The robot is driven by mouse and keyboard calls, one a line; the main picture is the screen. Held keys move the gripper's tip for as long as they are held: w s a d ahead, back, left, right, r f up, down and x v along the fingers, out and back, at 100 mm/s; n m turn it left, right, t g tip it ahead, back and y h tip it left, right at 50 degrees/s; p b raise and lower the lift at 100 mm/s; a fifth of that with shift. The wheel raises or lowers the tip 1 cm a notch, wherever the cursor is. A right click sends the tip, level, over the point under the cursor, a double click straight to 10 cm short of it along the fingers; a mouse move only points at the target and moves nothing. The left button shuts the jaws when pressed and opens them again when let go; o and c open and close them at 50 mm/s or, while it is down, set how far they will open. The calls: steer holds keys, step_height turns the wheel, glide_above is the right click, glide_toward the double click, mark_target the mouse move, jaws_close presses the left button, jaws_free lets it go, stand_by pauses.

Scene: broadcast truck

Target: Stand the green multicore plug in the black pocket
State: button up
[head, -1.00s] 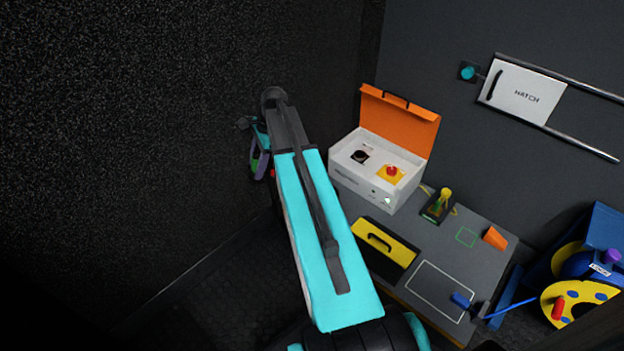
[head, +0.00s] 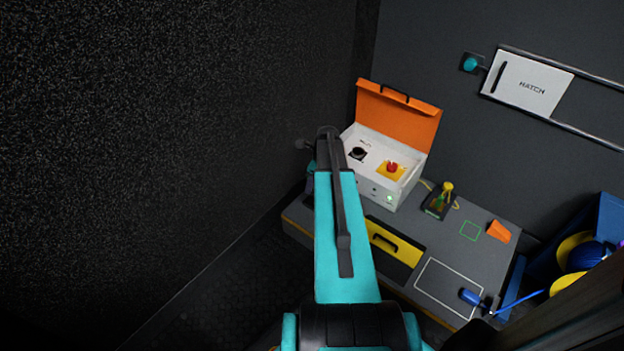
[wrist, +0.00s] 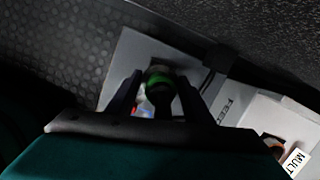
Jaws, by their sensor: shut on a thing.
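In the wrist view my gripper (wrist: 160,98) is shut on the green multicore plug (wrist: 160,78), which shows as a dark round end with a green band between the two fingers. The plug is over the grey bench top, close to its edge. A dark patch (wrist: 183,72) on the bench shows right behind the plug. It may be the black pocket, but the plug and fingers cover much of it, and I cannot tell whether they touch.
A white box (head: 384,180) with an open orange lid stands on the bench (head: 405,285) beside my arm. A yellow-and-green piece stands in a small black holder (head: 433,208). A yellow handled panel (head: 392,241) and blue tool (head: 470,297) lie nearer. The dark wall (head: 180,120) is left.

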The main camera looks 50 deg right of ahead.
steer(key=shift+w, duration=0.15)
steer(key=shift+d+f+b, duration=0.1)
steer(key=shift+f+b, duration=0.45)
steer(key=shift+s+d+b+x, duration=0.1)
steer(key=shift+s+b+x, duration=0.1)
steer(key=shift+b+x, duration=0.7)
steer(key=shift+s+d+b+x, duration=0.1)
steer(key=shift+s+b+x, duration=0.1)
steer(key=shift+b+x, duration=0.7)
steer(key=shift+s+d+b+x, duration=0.1)
steer(key=shift+s+b+x, duration=0.1)
steer(key=shift+b+x, duration=0.7)
steer(key=shift+s+f, duration=0.1)
steer(key=shift+f, duration=0.65)
steer(key=o, duration=1)
steer(key=shift+a, duration=0.1)
steer(key=p+v, duration=0.5)
steer(key=v, duration=0.8)
steer(key=shift+r, duration=0.4)
